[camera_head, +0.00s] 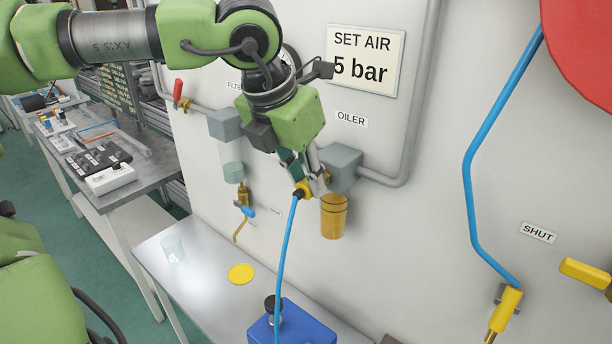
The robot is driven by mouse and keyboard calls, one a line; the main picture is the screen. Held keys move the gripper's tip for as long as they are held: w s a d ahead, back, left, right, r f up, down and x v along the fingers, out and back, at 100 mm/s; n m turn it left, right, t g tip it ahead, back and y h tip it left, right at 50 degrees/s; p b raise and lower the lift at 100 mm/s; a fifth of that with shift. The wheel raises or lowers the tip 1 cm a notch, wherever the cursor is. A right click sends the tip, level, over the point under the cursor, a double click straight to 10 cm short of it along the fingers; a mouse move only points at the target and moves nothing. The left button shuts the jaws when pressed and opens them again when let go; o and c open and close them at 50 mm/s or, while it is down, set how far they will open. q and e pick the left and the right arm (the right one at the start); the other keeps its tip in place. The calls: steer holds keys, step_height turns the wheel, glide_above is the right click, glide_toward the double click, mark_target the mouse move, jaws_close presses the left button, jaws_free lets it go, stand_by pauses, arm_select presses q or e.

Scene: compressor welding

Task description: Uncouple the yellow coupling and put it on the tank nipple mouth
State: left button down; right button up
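A yellow coupling (304,189) with a dark collar sits at the top end of a blue hose (284,258), just left of the oiler (342,168). My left gripper (306,180) comes down from above, with its fingers on both sides of the coupling, and looks shut on it. A brass fitting shows right beside the fingers; whether the coupling still touches it is hidden. Another yellow fitting (508,303) is at the lower right, on a second blue hose. I cannot make out a tank nipple mouth. My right gripper is not in view.
The oiler's amber bowl (334,217) hangs close right of the gripper. A blue box (290,328) with a black knob stands below on the bench (200,287). A yellow disc (241,274) and a clear cup (173,248) are there too. A yellow lever (585,273) is at right.

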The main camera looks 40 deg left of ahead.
arm_select(q)
steer(key=c, duration=2.6)
jaws_free()
jaws_close()
steer(key=shift+s+f+b, duration=0.1)
steer(key=shift+s+b, duration=0.15)
steer(key=shift+b, duration=0.05)
